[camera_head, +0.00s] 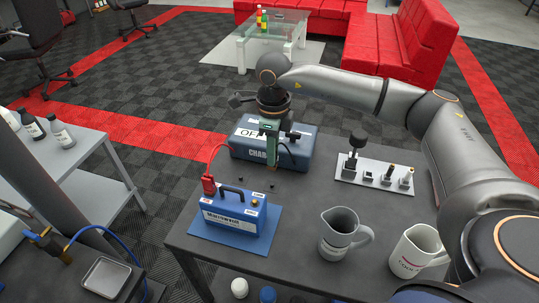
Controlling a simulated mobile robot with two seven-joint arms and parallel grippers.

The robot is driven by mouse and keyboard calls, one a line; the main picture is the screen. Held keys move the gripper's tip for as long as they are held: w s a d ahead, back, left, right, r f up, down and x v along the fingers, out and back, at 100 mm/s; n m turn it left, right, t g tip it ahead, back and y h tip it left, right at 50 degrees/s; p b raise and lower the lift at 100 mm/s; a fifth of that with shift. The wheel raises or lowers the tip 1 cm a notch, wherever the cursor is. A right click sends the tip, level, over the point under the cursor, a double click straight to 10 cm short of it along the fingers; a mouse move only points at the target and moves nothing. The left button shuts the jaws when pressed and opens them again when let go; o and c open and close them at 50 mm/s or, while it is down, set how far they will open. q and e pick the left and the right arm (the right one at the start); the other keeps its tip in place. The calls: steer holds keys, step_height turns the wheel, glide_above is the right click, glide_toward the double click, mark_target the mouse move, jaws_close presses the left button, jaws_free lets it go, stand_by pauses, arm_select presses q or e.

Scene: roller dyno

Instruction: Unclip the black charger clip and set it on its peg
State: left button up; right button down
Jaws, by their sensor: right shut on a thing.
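My right gripper (271,160) points down in front of the blue charger (300,150), above the table and behind the battery. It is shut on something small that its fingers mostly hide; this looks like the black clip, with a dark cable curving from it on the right. The blue battery (232,216) stands on a blue mat with a black carry handle. The red clip (208,186) is on its left end, with a red cable running up to the charger. Two small dark pegs (270,187) stand on the table between battery and charger. My left gripper is not in view.
A white board (374,176) with several black and metal fittings lies at the right. A grey jug (340,234) and a white jug (415,252) stand at the front right. The table (302,200) is clear in the middle. A side bench with bottles (62,131) is left.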

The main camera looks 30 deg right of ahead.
steer(key=shift+f+b, duration=0.45)
steer(key=shift+f, duration=0.35)
step_height(320, 180, down, 4)
steer(key=b, duration=0.2)
steer(key=shift+r+b, duration=0.15)
steer(key=shift+b, duration=0.2)
steer(key=shift+f, duration=0.25)
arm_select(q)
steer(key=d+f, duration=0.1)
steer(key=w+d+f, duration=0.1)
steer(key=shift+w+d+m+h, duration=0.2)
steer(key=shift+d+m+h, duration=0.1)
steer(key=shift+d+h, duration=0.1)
arm_select(e)
steer(key=shift+f, duration=0.15)
arm_select(q)
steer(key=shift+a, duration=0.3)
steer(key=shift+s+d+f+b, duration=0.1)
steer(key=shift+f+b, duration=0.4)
steer(key=shift+b, duration=0.1)
arm_select(e)
steer(key=shift+s+f, duration=0.1)
steer(key=shift+f, duration=0.65)
steer(key=c, duration=0.7)
jaws_free()
